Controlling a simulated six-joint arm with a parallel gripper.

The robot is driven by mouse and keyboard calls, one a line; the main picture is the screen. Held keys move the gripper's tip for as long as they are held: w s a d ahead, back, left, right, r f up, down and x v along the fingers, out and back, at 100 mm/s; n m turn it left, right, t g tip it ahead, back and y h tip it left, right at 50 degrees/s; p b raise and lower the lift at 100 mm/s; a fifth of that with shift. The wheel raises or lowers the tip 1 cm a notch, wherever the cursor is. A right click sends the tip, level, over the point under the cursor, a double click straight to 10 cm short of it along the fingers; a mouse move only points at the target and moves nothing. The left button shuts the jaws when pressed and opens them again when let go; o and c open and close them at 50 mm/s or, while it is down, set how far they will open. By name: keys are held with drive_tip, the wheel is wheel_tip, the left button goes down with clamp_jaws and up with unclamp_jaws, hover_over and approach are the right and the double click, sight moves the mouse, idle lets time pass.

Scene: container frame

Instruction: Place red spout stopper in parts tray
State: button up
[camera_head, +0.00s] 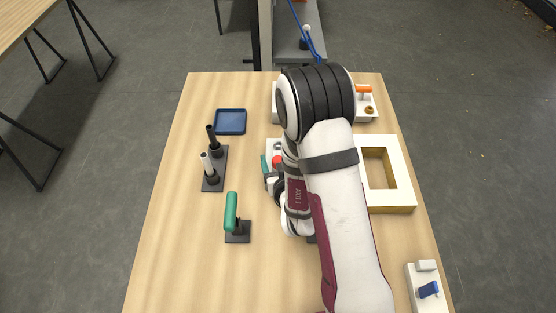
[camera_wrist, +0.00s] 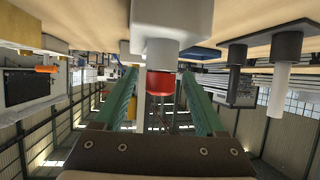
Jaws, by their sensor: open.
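The red spout stopper (camera_wrist: 160,83) shows in the wrist view at the end of a short grey-white spout (camera_wrist: 162,52). In the head view a bit of it (camera_head: 277,161) shows beside my arm. My gripper (camera_wrist: 160,92) is open, with its green fingers on either side of the stopper and a visible gap to each. In the head view my gripper (camera_head: 271,168) is partly hidden by my arm. The blue tray (camera_head: 230,132), which looks like the parts tray, lies flat and empty at the back left of the table.
A black stand with a dark and a light post (camera_head: 213,180) is left of my gripper. A green-handled piece (camera_head: 232,212) stands in front of it. A white-topped wooden frame (camera_head: 401,170) is at the right. Table between tray and my arm is clear.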

drive_tip(key=shift+x, duration=1.3)
clamp_jaws()
wheel_tip(320, 180, up, 10)
drive_tip(key=w+a+n+y, duration=0.2)
drive_tip(key=w+a, duration=0.2)
drive_tip(key=w, duration=0.4)
drive_tip(key=n+g+y, duration=0.2)
drive_tip(key=n+y, duration=0.1)
hover_over(225, 124)
wheel_tip(225, 124, down, 10)
drive_tip(key=shift+s+d, duration=0.1)
drive_tip(key=shift+f, duration=1.85)
